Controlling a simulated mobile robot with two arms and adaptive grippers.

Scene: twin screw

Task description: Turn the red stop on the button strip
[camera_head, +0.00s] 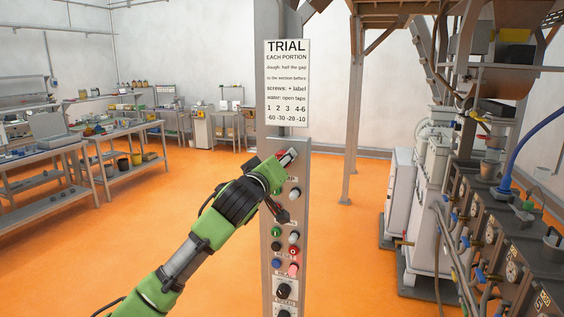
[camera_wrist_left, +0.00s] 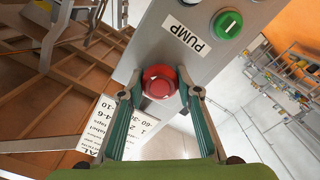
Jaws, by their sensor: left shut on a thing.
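The button strip (camera_head: 304,215) is a tall grey panel in the middle of the head view; its upper part also shows in the left wrist view (camera_wrist_left: 150,50). The red stop (camera_wrist_left: 159,82) is a round red mushroom button near the strip's end, beside the PUMP label. My left gripper (camera_wrist_left: 162,90) has one finger on each side of the red stop and is shut on it. In the head view my left gripper (camera_head: 287,158) reaches the strip's top and mostly hides the stop. My right gripper is not in view.
A green button (camera_wrist_left: 227,23) sits past the PUMP label. Several knobs and buttons, including a black knob (camera_head: 284,291), run down the strip. The TRIAL sign (camera_head: 287,84) hangs above. Machinery (camera_head: 500,240) stands at the right; orange floor (camera_head: 200,200) is open at the left.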

